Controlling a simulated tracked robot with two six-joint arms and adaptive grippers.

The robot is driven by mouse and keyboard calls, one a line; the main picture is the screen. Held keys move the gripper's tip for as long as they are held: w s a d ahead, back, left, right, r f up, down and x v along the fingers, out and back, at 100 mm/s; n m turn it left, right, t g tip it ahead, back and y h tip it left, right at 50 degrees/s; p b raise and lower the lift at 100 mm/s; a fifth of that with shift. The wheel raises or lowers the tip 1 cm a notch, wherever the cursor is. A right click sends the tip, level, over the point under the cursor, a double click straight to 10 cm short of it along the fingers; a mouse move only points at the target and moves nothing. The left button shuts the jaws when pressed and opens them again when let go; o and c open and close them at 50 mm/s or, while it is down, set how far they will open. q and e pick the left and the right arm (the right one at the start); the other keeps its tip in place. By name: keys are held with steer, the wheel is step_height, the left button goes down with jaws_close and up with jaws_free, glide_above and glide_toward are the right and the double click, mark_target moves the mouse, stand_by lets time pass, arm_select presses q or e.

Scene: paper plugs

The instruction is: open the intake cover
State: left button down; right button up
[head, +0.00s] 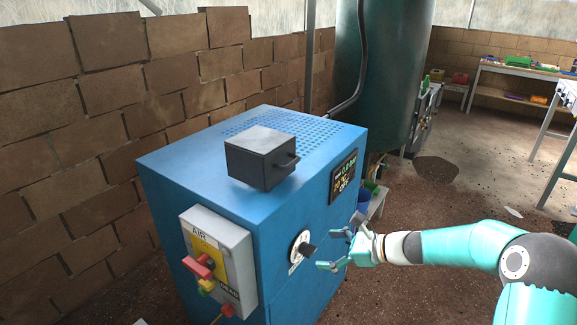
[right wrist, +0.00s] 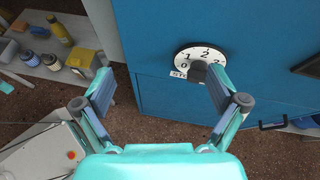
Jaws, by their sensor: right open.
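The intake cover appears to be the dark grey box lid (head: 262,140) on top of the blue machine (head: 180,165). It sits flat and looks closed, with a small dark handle (head: 285,161) on its right side. My right gripper (head: 338,248) is open and empty, below and to the right of the cover, by the machine's front face. It is close to the round white dial (head: 300,243) with a black knob. In the right wrist view the dial (right wrist: 190,57) shows partly behind one finger of the open gripper (right wrist: 158,90). I cannot tell whether they touch. My left gripper is not in view.
A grey AIR box (head: 232,255) with a red handle (head: 198,267) is on the machine's left face. A dark display (head: 343,177) is right of the cover. A green tank (head: 378,75) stands behind. Bottles (right wrist: 60,30) stand on a bench at left in the wrist view.

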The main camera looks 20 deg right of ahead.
mark_target(293, 161)
steer(key=w+d+r+m+t+y, duration=0.1)
steer(key=w+d+r+m+t, duration=0.15)
steer(key=r, duration=0.55)
steer(key=w+d+r+m+t+y, duration=0.1)
steer(key=d+r+t, duration=0.2)
steer(key=r, duration=0.5)
steer(key=shift+n, duration=0.25)
steer(key=p+x, duration=0.4)
steer(key=x, duration=1.2)
steer(key=shift+w+d+f, duration=0.1)
steer(key=shift+w+f, duration=0.05)
steer(key=shift+w, duration=0.05)
